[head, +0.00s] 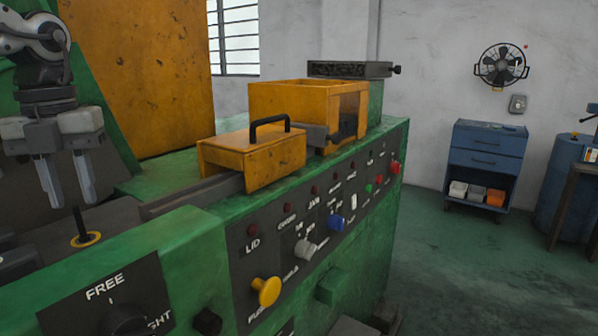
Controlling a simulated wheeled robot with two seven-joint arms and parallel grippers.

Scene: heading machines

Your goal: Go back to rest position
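My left gripper (67,190) hangs at the left edge of the head view with its fingers pointing down. The two fingers stand apart with nothing between them, so it is open and empty. It is over the green machine (185,245), above and behind a short black lever with a yellow ring (85,239). It appears clear of the lever. My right gripper is not in this view.
An orange lid with a black handle (252,158) and an open orange box (290,98) sit on the machine. Its front panel carries a yellow knob (266,291) and a blue knob (336,223). A blue cabinet (486,158) stands at the right wall.

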